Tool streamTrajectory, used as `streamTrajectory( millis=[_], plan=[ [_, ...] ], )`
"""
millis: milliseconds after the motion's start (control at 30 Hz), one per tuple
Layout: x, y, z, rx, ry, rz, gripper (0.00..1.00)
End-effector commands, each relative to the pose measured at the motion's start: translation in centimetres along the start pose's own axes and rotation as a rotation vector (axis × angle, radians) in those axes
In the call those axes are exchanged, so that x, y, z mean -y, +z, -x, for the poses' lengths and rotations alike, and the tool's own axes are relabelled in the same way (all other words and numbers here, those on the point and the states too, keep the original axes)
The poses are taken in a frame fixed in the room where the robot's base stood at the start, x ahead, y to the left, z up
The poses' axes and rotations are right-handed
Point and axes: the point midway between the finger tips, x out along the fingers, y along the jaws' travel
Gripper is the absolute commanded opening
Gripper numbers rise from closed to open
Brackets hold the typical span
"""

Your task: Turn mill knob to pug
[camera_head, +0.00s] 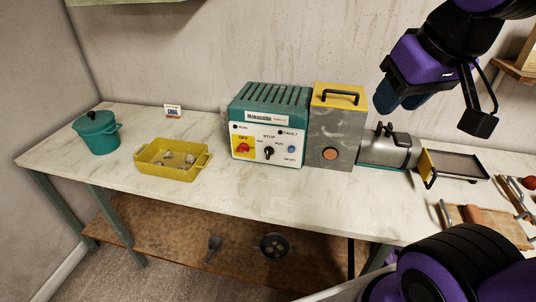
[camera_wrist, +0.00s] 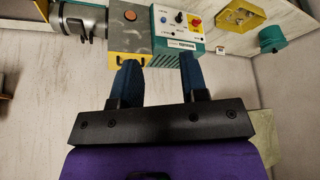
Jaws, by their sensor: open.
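The mill's control box (camera_head: 270,125) is teal with a white front panel and stands on the table. Its black selector knob (camera_head: 268,153) sits low in the middle of the panel, under small lettering. Left of it is a red knob (camera_head: 243,148) on a yellow plate, and right of it a blue button (camera_head: 291,149). The control box also shows upside down in the wrist view (camera_wrist: 178,48). My gripper (camera_head: 400,97) is raised above the right part of the mill, apart from the knob. Its two blue fingers (camera_wrist: 158,75) are open and empty.
A grey mill body (camera_head: 338,135) with a yellow top and black handle adjoins the box, with a metal barrel (camera_head: 388,150) to its right. A black tray (camera_head: 455,165) stands farther right. A yellow tray (camera_head: 172,160) and teal pot (camera_head: 97,132) stand left.

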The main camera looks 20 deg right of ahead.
Motion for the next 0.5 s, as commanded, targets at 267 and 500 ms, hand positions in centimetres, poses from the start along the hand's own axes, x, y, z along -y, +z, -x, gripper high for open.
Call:
streamTrajectory(
  millis=[267, 500],
  plan=[
    [-1.3, -2.1, -3.4, 0.144, 0.068, 0.108, 0.40],
    [-2.5, -4.5, -8.0, 0.303, 0.177, 0.267, 0.40]
  ],
)
